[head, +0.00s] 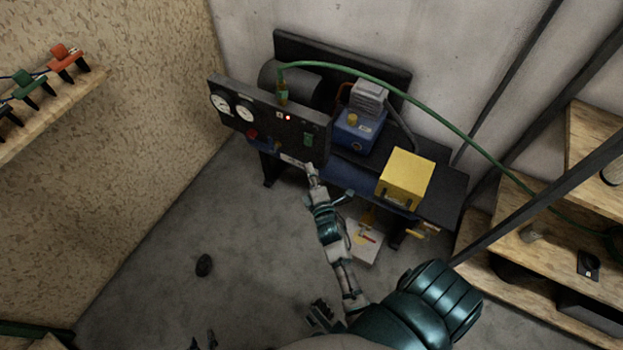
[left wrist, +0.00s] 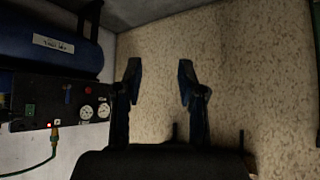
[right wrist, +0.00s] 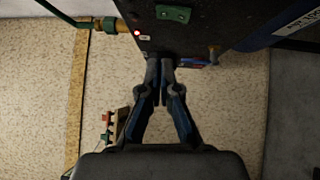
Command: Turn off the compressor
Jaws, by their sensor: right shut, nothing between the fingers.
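The compressor's dark control panel (head: 267,127) stands against the back wall, with two white gauges (head: 243,113), a lit red light (head: 288,118) and a green switch plate (head: 308,140). In the right wrist view the red light (right wrist: 137,33) and green switch plate (right wrist: 173,14) show near the top. My right gripper (head: 311,168) is shut and empty, its tips (right wrist: 160,58) by the panel's lower edge, below the switch plate; I cannot tell if they touch. My left gripper (left wrist: 160,72) is open and empty, facing the chipboard wall, away from the panel.
A green hose (head: 372,77) arcs from the panel to the right. A blue pump unit (head: 358,130) and a yellow box (head: 405,178) sit on the compressor's base. Wooden shelves (head: 530,250) stand right. A small dark object (head: 204,265) lies on open floor at left.

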